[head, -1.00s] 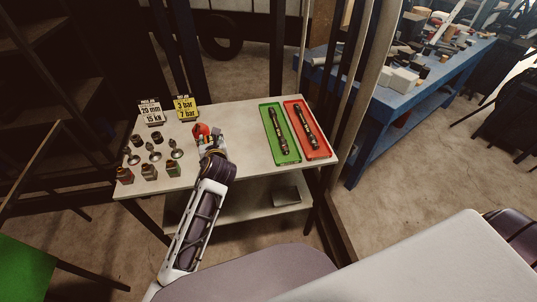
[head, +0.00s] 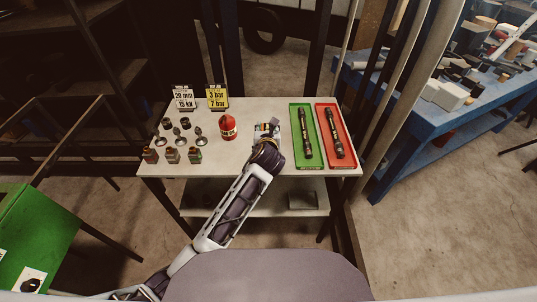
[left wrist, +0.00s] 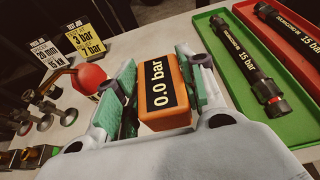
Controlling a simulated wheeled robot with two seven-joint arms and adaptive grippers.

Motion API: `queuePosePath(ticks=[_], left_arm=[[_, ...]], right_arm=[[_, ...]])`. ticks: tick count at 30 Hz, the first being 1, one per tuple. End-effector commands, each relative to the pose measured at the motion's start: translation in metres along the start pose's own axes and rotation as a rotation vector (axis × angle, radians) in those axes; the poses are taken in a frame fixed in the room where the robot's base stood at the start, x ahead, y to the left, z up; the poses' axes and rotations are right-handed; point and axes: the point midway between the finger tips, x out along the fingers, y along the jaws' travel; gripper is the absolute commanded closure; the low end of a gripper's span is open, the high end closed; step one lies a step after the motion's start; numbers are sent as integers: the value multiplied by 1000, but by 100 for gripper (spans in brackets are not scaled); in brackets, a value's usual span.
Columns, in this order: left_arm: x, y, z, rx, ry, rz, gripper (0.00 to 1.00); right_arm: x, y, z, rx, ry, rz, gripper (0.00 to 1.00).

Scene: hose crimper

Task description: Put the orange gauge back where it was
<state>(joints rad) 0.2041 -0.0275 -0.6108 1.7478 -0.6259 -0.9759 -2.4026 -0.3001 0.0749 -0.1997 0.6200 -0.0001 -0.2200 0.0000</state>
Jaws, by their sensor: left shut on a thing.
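The orange gauge (left wrist: 165,97), a block with a black "0.0 bar" label, sits between the green-padded fingers of my left gripper (left wrist: 160,92) in the left wrist view. The gripper is shut on it. In the head view my left gripper (head: 266,130) is over the white table (head: 255,165), between a red rounded object (head: 228,127) and the green tray (head: 296,140). The gauge is mostly hidden by the gripper there. I cannot tell whether it touches the table. My right gripper is not in view.
A dark hose (head: 306,135) lies in the green tray; another (head: 335,135) lies in the red tray (head: 352,160). Several small fittings (head: 173,155) stand at the left. White (head: 184,98) and yellow (head: 217,98) signs stand behind. Bare tabletop lies behind the gripper.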

Motion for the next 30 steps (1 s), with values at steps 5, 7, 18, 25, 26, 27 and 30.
queuePosePath(ticks=[5,7,18,25,26,27,30], left_arm=[[5,0,-13,-1,2,0,98],[9,0,-22,-1,2,0,98],[23,0,-56,-1,-1,0,98],[23,0,-56,-1,-2,-1,98],[23,0,-56,-1,-2,-1,98],[23,0,-56,-1,-2,-1,98],[24,0,-59,-1,-1,-1,98]], right_arm=[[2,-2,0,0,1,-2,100],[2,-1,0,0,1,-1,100],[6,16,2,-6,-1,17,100],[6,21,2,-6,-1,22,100],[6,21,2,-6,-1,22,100],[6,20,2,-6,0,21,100],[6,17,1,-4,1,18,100]])
